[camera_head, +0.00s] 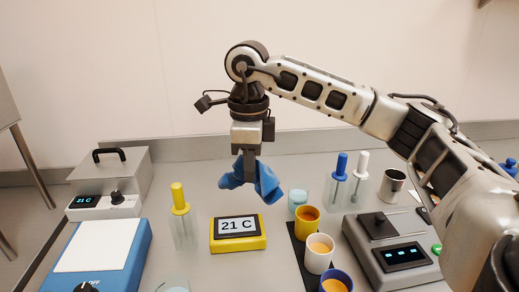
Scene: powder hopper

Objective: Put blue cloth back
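The blue cloth (264,184) hangs crumpled from my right gripper (248,172) near the middle of the head view. The gripper points down and is shut on the cloth, which drapes on both sides of the fingers. The cloth appears to be held above the grey table (192,270), behind the yellow display reading 21 C (238,232). The fingertips are partly hidden by the cloth. My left gripper is not in view.
Yellow (307,222), white (319,253) and blue (336,281) cups stand on a dark strip. Droppers with yellow (179,197), blue (341,166) and white tops stand nearby.

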